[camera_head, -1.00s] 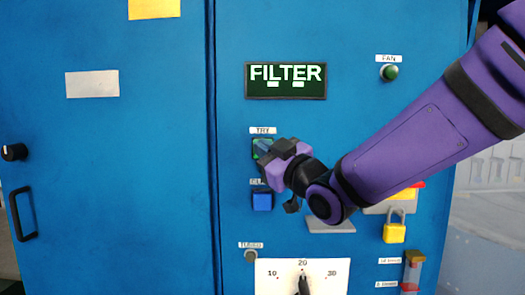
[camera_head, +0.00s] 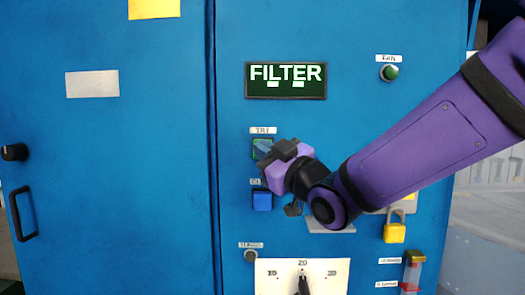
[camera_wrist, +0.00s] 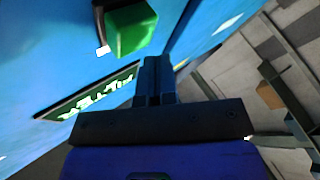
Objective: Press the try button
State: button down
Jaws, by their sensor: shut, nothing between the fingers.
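The try button (camera_head: 262,143) is a green square button under the TRY label, below the lit FILTER display (camera_head: 286,81) on the blue cabinet. My gripper (camera_head: 265,153) is shut and empty, its fingertips in front of the button and covering part of it. In the wrist view the green button (camera_wrist: 131,28) stands out from the panel, up and left of my closed fingers (camera_wrist: 156,62). A gap shows between them there. I cannot tell from the head view whether the fingertips touch the button.
A blue button (camera_head: 262,201) sits just below, its label partly hidden by my gripper. A green fan button (camera_head: 389,72) is at upper right. A dial plate (camera_head: 330,279) and a yellow padlock (camera_head: 394,233) are lower down. A door handle (camera_head: 22,214) is at left.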

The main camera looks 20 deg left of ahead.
jog(key=s, duration=0.2)
jog(key=s+d, duration=0.1)
jog(key=s, duration=0.1)
jog(key=shift+s+d, duration=0.1)
jog(key=shift+s, duration=0.3)
dwell(0.7)
jog(key=w+d+f+m+t+h, duration=0.15)
jog(key=d+m+h, duration=0.35)
jog(key=d, duration=0.8)
jog(key=w+d+f+m+g+h, duration=0.15)
jog(key=d+m+h, duration=0.4)
jog(key=d, duration=0.75)
jog(key=s+d+f+m+g+h, duration=0.3)
jog(key=s+d+f, duration=0.1)
jog(key=s+d, duration=0.5)
jog(key=s+d+f+m+g+h, duration=0.3)
jog(key=s+d+f+h, duration=0.1)
jog(key=s+d, duration=0.4)
jog(key=s, duration=0.2)
jog(key=shift+s+d+f, duration=0.35)
jog(key=shift+f, duration=0.05)
